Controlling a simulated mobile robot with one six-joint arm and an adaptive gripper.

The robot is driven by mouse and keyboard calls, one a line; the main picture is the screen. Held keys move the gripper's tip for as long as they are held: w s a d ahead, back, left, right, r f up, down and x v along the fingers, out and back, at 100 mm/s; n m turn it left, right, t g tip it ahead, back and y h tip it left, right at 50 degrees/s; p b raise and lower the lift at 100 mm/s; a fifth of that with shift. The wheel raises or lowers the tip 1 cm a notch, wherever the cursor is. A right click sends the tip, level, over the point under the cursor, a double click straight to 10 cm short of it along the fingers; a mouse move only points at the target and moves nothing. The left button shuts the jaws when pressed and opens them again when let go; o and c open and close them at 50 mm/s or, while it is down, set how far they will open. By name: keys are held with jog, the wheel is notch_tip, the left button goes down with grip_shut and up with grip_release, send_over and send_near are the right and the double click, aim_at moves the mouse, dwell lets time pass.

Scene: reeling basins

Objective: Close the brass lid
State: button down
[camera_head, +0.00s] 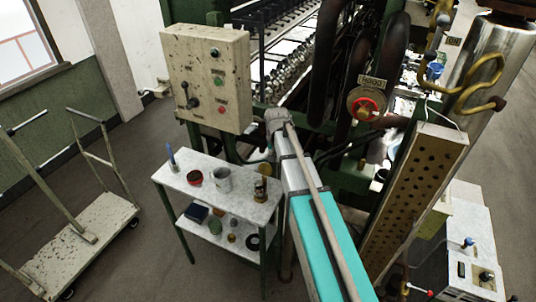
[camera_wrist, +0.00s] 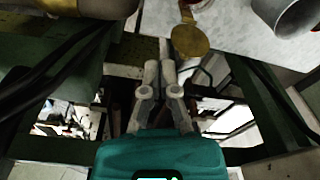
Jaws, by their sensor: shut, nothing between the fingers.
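The brass lid (camera_wrist: 190,40) is a round golden disc at the edge of the pale table top in the wrist view. A narrow brass piece above it runs to the top edge of the picture. In the head view a small brass-coloured vessel (camera_head: 262,188) stands near the right end of the small table; its lid is too small to make out clearly. My gripper (camera_wrist: 159,68) is shut and empty. In the wrist view its fingertips are just below and left of the lid, with no clear contact. I cannot make out the fingers in the head view.
The small table (camera_head: 220,178) also holds a metal cup (camera_head: 221,180), a red-brown bowl (camera_head: 195,177) and a blue upright item (camera_head: 171,158). Its lower shelf holds several small things. A control box (camera_head: 207,78) and green machinery stand behind. A trolley (camera_head: 85,240) is at left.

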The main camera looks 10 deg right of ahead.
aim_at(266, 169)
jog(key=w+m, duration=0.2)
jog(key=w, duration=0.8)
jog(key=shift+w+d+r, duration=0.2)
jog(key=shift+w+d, duration=0.05)
jog(key=shift+d, duration=0.05)
jog(key=shift+f, duration=0.2)
notch_tip(266, 169, down, 10)
jog(key=b, duration=1)
jog(key=shift+s+a+r+p, duration=0.35)
jog(key=shift+s+a, duration=0.1)
jog(key=shift+s, duration=0.2)
jog(key=shift+s+a+r+p, duration=0.2)
jog(key=shift+s+a+r, duration=0.2)
jog(key=shift+s, duration=0.2)
